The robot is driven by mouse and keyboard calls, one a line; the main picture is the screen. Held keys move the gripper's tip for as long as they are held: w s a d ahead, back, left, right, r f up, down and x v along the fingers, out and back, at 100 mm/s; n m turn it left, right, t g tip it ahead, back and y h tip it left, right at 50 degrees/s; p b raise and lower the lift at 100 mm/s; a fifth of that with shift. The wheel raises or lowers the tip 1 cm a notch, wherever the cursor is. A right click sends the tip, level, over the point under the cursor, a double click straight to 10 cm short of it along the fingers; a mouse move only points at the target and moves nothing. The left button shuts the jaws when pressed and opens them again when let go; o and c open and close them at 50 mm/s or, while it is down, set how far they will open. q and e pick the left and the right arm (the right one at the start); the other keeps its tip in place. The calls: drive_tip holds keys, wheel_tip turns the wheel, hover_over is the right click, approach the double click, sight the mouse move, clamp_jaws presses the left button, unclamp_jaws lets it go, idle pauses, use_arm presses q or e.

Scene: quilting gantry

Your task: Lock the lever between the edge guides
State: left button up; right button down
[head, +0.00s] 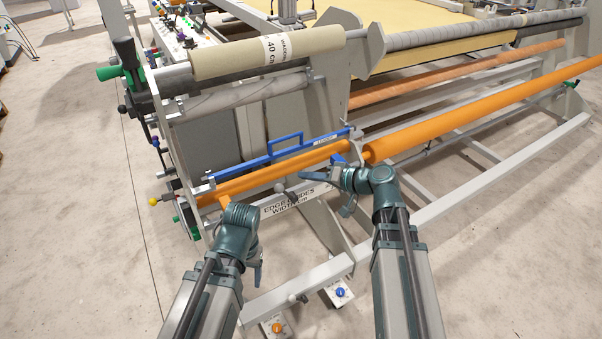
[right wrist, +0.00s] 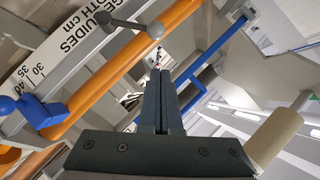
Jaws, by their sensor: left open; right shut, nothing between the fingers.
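A short grey lever (head: 285,190) with a ball knob sits by the white "EDGE GUIDES WIDTH cm" scale (head: 290,205), below the orange roller. In the right wrist view the lever (right wrist: 134,25) lies across the orange bar, its round knob near the top middle. My right gripper (head: 306,174) is shut and empty, just right of and above the lever, apart from it as far as I can tell. Its closed fingers (right wrist: 158,75) point toward the knob. My left gripper (head: 257,273) is open and empty, hanging low left of the lever, its fingers partly hidden by its wrist.
A blue bar with a handle (head: 286,146) runs above the orange roller (head: 270,175). A blue block (right wrist: 45,110) with a knob sits by the scale. A long orange roller (head: 480,112) extends right. Pedal boxes (head: 340,292) stand on the floor below.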

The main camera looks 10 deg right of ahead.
drive_tip(key=p+v, duration=0.2)
drive_tip(key=v, duration=0.5)
drive_tip(key=shift+a, duration=0.2)
drive_tip(key=s+a+f+n+g+h+p, duration=0.25)
drive_tip(key=s+a+g+p, duration=0.3)
drive_tip(key=a, duration=0.45)
drive_tip(key=s+a+n+g+h+p, duration=0.2)
drive_tip(key=s+g+h+p, duration=0.2)
drive_tip(key=s+h, duration=0.5)
drive_tip(key=shift+s+n+p, duration=0.25)
drive_tip(key=shift+n+p, duration=0.1)
drive_tip(key=shift+p, duration=0.55)
